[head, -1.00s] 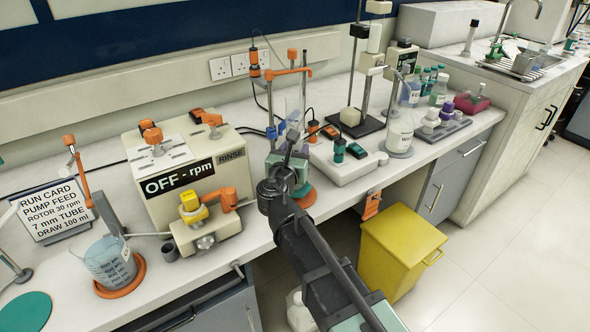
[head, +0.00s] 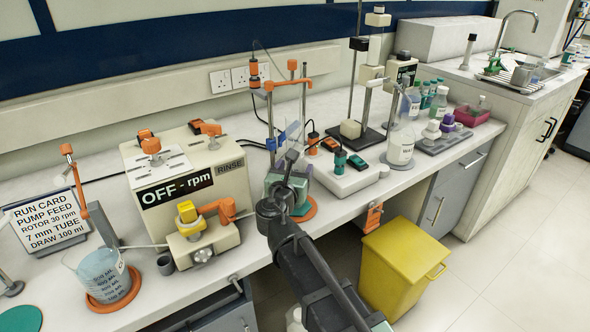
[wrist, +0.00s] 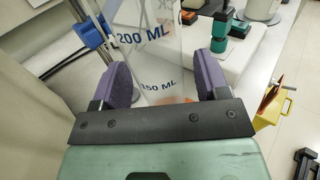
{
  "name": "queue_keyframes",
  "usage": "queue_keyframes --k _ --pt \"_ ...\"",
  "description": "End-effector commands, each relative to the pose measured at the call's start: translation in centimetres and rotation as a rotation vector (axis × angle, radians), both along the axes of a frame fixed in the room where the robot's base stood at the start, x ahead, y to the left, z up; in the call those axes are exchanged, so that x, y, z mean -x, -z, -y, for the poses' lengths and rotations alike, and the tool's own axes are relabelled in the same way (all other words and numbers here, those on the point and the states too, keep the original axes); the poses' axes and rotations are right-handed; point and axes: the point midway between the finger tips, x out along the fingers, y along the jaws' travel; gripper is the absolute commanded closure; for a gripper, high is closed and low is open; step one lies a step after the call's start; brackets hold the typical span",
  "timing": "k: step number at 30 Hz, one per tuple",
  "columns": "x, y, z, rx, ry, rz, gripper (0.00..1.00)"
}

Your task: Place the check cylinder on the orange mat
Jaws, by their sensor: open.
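The check cylinder (wrist: 150,45) is clear, with blue 200 ML and 150 ML marks. It stands between the two purple fingers of my gripper (wrist: 162,70) in the wrist view, with slight gaps beside it. In the head view, the cylinder's clear upper part (head: 292,132) shows above my gripper (head: 288,162); its lower part is hidden. My gripper is open around it. An orange mat (head: 307,209) lies at the bench front edge beneath my gripper; some orange (wrist: 176,100) shows through the cylinder. I cannot tell whether the cylinder's base touches the mat.
The pump box (head: 190,170) stands to the left, with a beaker (head: 103,272) on another orange mat (head: 128,290). A stand with an orange clamp (head: 287,83) rises behind the cylinder. A white stirrer (head: 345,178) is close on the right. A yellow bin (head: 395,275) stands below.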

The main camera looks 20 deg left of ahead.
Motion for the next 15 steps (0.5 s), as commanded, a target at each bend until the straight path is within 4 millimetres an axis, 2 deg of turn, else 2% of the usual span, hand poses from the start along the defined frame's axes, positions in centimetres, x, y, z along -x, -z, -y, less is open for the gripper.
queue_keyframes --k 9,12,15 --pt "8.3 0.1 0.5 0.000 -0.004 0.000 0.32" --pt "10.2 0.0 0.5 0.000 -0.004 0.000 0.32" --pt "11.3 0.0 0.5 0.000 -0.002 0.000 0.32"
